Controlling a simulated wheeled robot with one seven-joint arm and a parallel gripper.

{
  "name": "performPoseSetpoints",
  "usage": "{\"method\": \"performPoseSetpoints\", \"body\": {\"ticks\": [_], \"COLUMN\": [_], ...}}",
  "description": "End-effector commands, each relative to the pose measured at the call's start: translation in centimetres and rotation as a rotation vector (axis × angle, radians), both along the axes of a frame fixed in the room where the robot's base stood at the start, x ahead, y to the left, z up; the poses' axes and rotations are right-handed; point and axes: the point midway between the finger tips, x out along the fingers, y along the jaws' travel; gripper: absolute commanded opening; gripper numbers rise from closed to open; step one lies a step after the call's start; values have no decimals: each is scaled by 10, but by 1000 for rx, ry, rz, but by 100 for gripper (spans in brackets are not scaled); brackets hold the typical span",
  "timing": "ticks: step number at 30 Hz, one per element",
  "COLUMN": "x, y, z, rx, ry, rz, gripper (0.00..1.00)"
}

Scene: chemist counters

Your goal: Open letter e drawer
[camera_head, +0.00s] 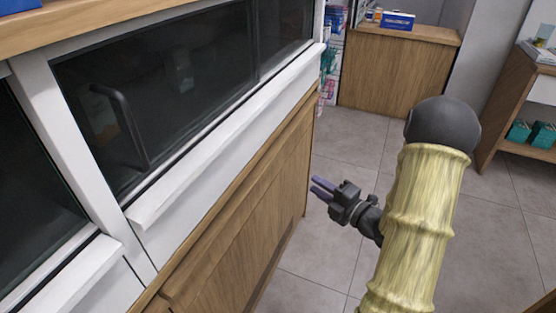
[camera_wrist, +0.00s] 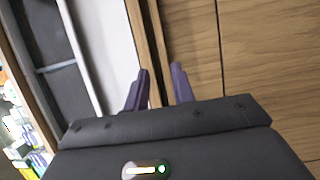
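No letter e is readable in either view. In the head view, a white drawer-like front (camera_head: 215,170) with a projecting lip runs under dark glass at the left. A second white front (camera_head: 105,295) lies nearer, at the lower left. My gripper (camera_head: 318,187) is to the right of the counter, over the floor in the picture, apart from the fronts. In the wrist view, my gripper's purple fingers (camera_wrist: 160,85) are spread with nothing between them. They point towards the counter's wood trim; a white strip (camera_wrist: 105,50) is to their left.
Dark glass panels (camera_head: 185,75) with a black bar handle (camera_head: 122,125) sit above the white front. Wooden cabinet panels (camera_head: 240,240) are below. A wooden counter (camera_head: 395,70) stands at the back, shelving (camera_head: 520,110) at the right. Grey tiled floor (camera_head: 340,160) is clear between.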

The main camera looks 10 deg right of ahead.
Motion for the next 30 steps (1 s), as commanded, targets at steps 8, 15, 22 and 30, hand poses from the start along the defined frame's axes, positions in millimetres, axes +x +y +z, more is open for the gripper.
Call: {"method": "performPoseSetpoints", "body": {"ticks": [8,15,22,30], "x": [38,74,109,137], "y": [24,46,67,84], "z": [0,0,0,0], "rx": [1,1,1,1], "ry": [0,-1,-1,0], "rz": [4,3,2,0], "gripper": [25,25,25,25]}}
